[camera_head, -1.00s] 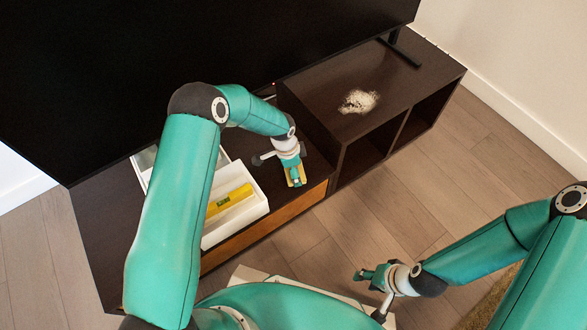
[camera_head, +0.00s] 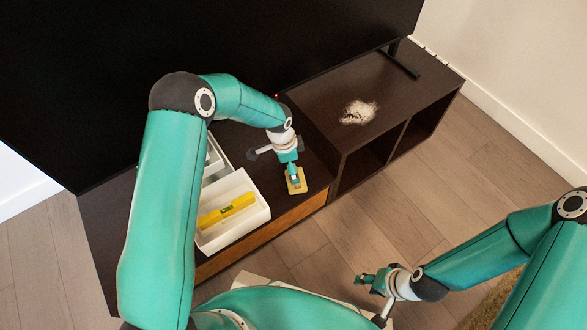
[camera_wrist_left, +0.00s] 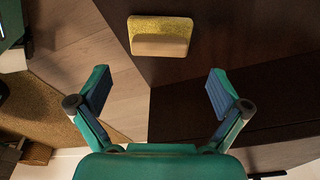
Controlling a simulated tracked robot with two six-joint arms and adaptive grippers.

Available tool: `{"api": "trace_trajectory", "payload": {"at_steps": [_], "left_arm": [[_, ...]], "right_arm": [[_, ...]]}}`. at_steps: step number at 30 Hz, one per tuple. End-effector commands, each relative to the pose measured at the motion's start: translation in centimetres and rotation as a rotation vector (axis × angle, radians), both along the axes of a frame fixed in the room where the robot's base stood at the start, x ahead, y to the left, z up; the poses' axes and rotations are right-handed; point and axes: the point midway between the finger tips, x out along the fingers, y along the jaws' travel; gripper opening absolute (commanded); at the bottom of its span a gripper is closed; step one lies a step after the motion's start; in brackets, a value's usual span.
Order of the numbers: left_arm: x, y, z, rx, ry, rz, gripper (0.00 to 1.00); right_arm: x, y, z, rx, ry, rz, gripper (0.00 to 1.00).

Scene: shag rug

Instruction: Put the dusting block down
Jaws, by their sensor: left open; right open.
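The dusting block (camera_head: 297,184) lies on the low dark top of the TV cabinet, right of the white tray. In the left wrist view the dusting block (camera_wrist_left: 160,37) shows a yellow pad and a tan wooden grip, flat on the dark surface. My left gripper (camera_head: 294,171) is just above it in the head view. In the left wrist view my left gripper (camera_wrist_left: 158,90) has its fingers spread wide, with nothing between them, and the block is beyond the fingertips. My right gripper (camera_head: 366,278) is open and empty, off to the lower right over the floor.
A white tray (camera_head: 262,213) holds a yellow item (camera_head: 226,211). A raised dark shelf unit (camera_head: 318,100) stands right of the block, with a pale powder heap (camera_head: 358,112) on top. A large black screen (camera_head: 230,45) stands behind. Wooden floor (camera_head: 400,210) is clear in front.

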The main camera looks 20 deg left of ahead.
Motion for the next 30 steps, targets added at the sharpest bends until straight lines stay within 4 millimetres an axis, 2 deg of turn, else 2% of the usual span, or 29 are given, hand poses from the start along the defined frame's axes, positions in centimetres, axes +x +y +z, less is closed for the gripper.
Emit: {"api": "trace_trajectory", "payload": {"at_steps": [1,3,9,30], "left_arm": [[0.0,0.1,1.4,0.000,-0.002,0.000,1.00],[-0.2,0.2,2.3,0.000,0.001,0.000,1.00],[-0.3,0.5,3.9,0.000,0.001,0.000,1.00],[-0.3,0.4,4.0,0.001,0.001,-0.002,1.00]], "right_arm": [[0.0,0.0,0.7,0.000,0.000,0.000,0.42],[0.0,0.0,1.0,0.000,0.000,0.000,0.42],[0.0,0.0,1.4,0.000,0.000,0.000,0.42],[0.0,0.0,1.4,0.000,0.000,0.000,0.42]]}}
